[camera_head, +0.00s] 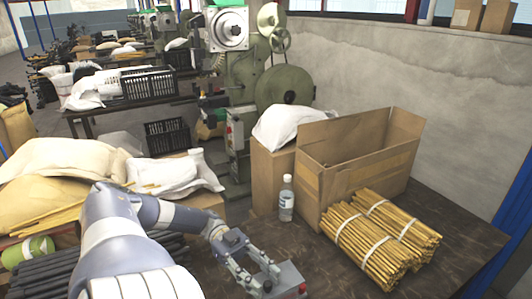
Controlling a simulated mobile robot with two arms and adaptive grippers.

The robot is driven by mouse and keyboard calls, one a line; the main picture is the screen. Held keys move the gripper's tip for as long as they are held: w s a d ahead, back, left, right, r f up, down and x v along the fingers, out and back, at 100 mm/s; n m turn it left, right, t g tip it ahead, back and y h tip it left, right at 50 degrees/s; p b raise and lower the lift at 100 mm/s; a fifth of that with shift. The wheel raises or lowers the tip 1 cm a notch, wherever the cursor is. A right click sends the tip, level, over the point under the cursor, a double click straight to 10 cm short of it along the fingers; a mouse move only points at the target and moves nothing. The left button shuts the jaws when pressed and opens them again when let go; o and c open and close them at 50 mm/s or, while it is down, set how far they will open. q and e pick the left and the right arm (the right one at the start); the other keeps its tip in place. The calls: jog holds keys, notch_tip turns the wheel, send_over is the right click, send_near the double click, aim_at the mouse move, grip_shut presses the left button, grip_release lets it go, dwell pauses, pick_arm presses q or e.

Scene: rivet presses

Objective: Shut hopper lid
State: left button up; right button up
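A green rivet press (285,86) with wheels stands behind the table, left of the wall. A pale square housing with a round dark centre (228,30) sits at its upper left, and a bright green piece (228,2) above it is cut by the top edge. I cannot tell which part is the hopper lid, or whether it is open. My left gripper (260,271) is low over the dark table, well in front of the press, its fingers apart. A small grey box with a red part (290,279) is beside its fingertips; contact is unclear. My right gripper is out of view.
On the dark table (455,215) stand an open cardboard box (345,170), a water bottle (287,198) and bundles of yellow rods (365,245). Sacks (60,165) lie at left. A black crate (168,136) stands behind them. A grey wall (440,90) closes the right.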

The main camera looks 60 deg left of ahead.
pick_arm(q)
jog(key=shift+s+a, duration=0.2)
jog(key=shift+a, duration=1.2)
jog(key=shift+s+a, duration=0.2)
jog(key=shift+a, duration=1.2)
jog(key=shift+s+d+f, duration=0.1)
